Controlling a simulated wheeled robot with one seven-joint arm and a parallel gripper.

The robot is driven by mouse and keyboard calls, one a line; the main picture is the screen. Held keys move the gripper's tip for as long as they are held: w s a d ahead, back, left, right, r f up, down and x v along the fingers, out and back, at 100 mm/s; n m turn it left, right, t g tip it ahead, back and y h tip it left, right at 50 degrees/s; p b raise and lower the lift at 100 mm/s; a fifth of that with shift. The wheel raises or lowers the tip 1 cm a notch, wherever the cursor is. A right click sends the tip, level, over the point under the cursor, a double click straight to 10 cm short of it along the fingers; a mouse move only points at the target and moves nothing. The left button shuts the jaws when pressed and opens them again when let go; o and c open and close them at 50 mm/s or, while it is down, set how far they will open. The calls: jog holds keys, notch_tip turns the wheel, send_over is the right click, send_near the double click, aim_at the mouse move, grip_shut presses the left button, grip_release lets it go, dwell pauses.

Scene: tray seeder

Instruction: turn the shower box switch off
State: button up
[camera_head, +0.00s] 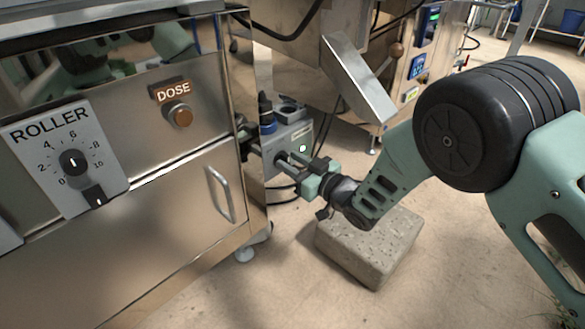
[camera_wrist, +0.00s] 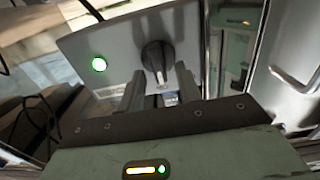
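The shower box (camera_head: 299,134) is a small grey box at the side of the steel cabinet. Its face (camera_wrist: 120,45) fills the upper middle of the wrist view, with a lit green lamp (camera_wrist: 99,64) on the left and a black rotary switch (camera_wrist: 157,58) on the right. The lamp also shows as a pale dot in the head view (camera_head: 303,148). My gripper (camera_wrist: 160,84) is open, its two fingers apart just in front of the switch, one to each side of its lower end. Whether they touch it cannot be told. In the head view my gripper (camera_head: 290,170) hides the switch.
The steel cabinet (camera_head: 190,150) stands close on the left, with a ROLLER dial (camera_head: 73,161), a DOSE knob (camera_head: 180,115) and a door handle (camera_head: 220,193). A concrete block (camera_head: 370,243) lies on the floor below my gripper. A steel chute (camera_head: 357,80) hangs behind.

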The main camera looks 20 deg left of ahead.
jog(key=shift+a, duration=0.15)
grip_shut()
jog(key=shift+n+p, duration=0.3)
jog(key=shift+s+r+n+p, duration=0.1)
jog(key=shift+n+p, duration=0.35)
jog(key=shift+n, duration=0.25)
jog(key=n+p, duration=0.2)
jog(key=n, duration=0.2)
jog(key=shift+s+a, duration=0.1)
jog(key=shift+s, duration=0.05)
jog(key=n, duration=0.2)
jog(key=n+p, duration=0.1)
jog(key=n, duration=0.1)
jog(key=n+p, duration=0.1)
jog(key=shift+s+f+n, duration=0.2)
jog(key=shift+f+n, duration=0.2)
